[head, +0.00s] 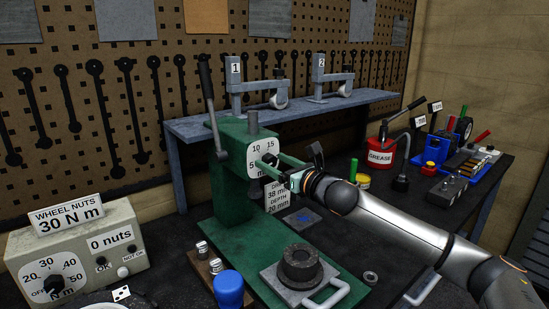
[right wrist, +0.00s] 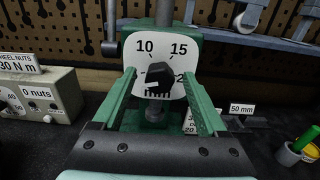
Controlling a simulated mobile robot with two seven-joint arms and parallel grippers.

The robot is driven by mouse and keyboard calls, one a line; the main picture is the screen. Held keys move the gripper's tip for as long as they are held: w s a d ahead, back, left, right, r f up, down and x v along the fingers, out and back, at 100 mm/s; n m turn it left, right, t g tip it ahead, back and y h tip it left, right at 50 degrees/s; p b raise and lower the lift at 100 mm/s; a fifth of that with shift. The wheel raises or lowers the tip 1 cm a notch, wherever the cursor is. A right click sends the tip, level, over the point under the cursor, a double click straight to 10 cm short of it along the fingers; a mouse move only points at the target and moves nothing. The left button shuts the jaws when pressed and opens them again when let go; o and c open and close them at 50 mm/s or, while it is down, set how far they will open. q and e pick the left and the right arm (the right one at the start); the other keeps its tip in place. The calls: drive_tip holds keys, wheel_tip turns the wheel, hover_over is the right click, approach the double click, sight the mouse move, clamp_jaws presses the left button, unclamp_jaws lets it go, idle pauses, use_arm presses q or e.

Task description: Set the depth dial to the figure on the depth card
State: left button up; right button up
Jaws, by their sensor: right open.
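The depth dial is a black knob (right wrist: 160,78) on a white plate (right wrist: 150,47) marked 10 and 15, with other figures partly covered. It sits on the front of the green machine (head: 228,185), where the head view shows the plate (head: 256,147). I cannot read the knob's setting surely. The depth card (head: 277,197) hangs below and right of the dial and reads depth 20 mm, with 38 mm above. My right gripper (head: 268,165) is open, its green fingers (right wrist: 159,80) on either side of the knob. Contact cannot be told. My left gripper is out of view.
A lever (head: 208,100) rises left of the dial. A grey plate with a dark ring (head: 299,262) and a blue knob (head: 229,289) stand in front. A wheel-nut box (head: 75,255) is at left. A red grease tin (head: 380,155) and other tools crowd the right.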

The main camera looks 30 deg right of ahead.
drive_tip(key=shift+w, duration=0.15)
clamp_jaws()
idle(0.6)
